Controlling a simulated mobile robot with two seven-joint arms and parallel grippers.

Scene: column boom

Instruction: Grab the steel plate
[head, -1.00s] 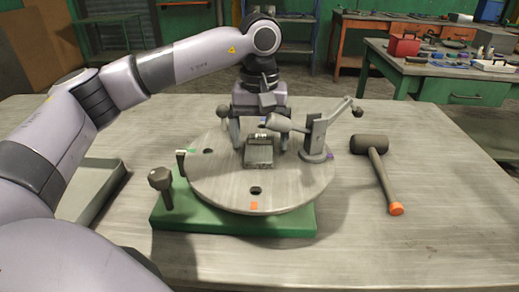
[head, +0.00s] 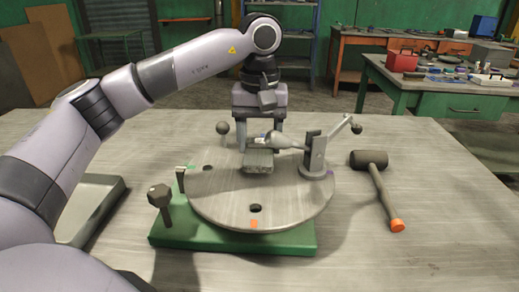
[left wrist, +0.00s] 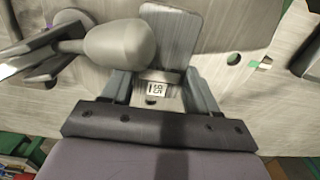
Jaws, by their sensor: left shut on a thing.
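The steel plate (head: 258,166) is a small grey piece above the round turntable (head: 225,205); I cannot tell whether it touches the disc. In the left wrist view the plate (left wrist: 172,40) extends away from the fingers, and a part with a black-and-white tag (left wrist: 156,87) sits between them. My left gripper (head: 260,148) points down and is shut on the plate. A grey rounded clamp arm (head: 285,141) reaches from its post close to the plate. It also shows in the left wrist view (left wrist: 120,42). My right gripper is not in view.
The turntable sits on a green base (head: 230,236) with a dark knob (head: 160,195) at front left. The clamp post (head: 314,155) with its lever stands to the right. A mallet (head: 376,180) lies further right, a grey tray (head: 95,205) at left. The front right tabletop is clear.

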